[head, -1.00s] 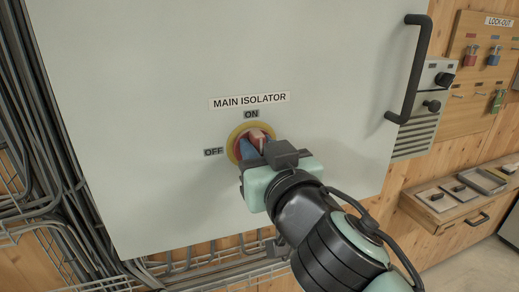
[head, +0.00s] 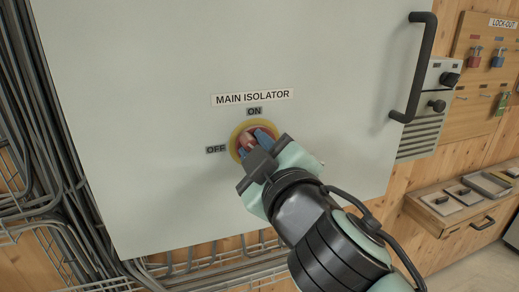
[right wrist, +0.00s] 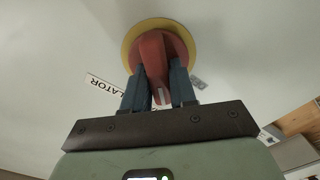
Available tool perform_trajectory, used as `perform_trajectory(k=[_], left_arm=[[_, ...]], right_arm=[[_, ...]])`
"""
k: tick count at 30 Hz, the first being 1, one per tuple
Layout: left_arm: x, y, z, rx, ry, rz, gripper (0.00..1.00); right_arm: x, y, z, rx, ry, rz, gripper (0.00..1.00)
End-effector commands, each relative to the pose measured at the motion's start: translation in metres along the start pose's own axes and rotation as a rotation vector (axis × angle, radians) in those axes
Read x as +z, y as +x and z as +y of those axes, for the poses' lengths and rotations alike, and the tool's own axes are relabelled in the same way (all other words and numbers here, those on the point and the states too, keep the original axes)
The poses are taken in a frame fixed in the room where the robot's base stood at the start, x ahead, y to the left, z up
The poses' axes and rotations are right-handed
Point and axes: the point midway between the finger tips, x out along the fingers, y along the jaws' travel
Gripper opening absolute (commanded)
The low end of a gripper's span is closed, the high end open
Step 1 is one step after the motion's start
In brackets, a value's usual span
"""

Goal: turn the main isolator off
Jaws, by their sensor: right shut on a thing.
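The main isolator (head: 236,144) is a round red rotary switch on a yellow disc, set in a pale grey cabinet door. It shows from close by in the right wrist view (right wrist: 130,38). The ON tag (head: 254,111) is above it and the OFF tag (head: 216,149) at its left. My right gripper (head: 256,140) is shut on the red handle (right wrist: 154,55), one blue finger on each side. The handle's white mark (right wrist: 162,96) shows between the fingers. The handle appears to point up-left, between ON and OFF. My left gripper is not in view.
A black door handle (head: 416,75) stands out at the upper right. Beyond it are a control box (head: 424,108), a lock-out board (head: 466,105) and a shelf with small devices (head: 435,221). Cables and wire trays run along the left and below. The door around the switch is clear.

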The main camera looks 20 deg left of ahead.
Motion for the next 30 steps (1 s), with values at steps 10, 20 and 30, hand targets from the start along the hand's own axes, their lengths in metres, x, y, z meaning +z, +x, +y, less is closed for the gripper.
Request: perform_trajectory(k=[10, 20, 30], left_arm=[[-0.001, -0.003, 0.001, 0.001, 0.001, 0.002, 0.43], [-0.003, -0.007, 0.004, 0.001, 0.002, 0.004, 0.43], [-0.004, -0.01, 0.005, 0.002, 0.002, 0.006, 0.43]], right_arm=[[0.0, 0.0, -0.002, 0.001, -0.331, 0.001, 0.0], [0.001, 0.0, -0.004, 0.001, -0.602, 0.002, 0.0], [0.002, 0.0, -0.006, 0.001, -0.758, 0.002, 0.0]])
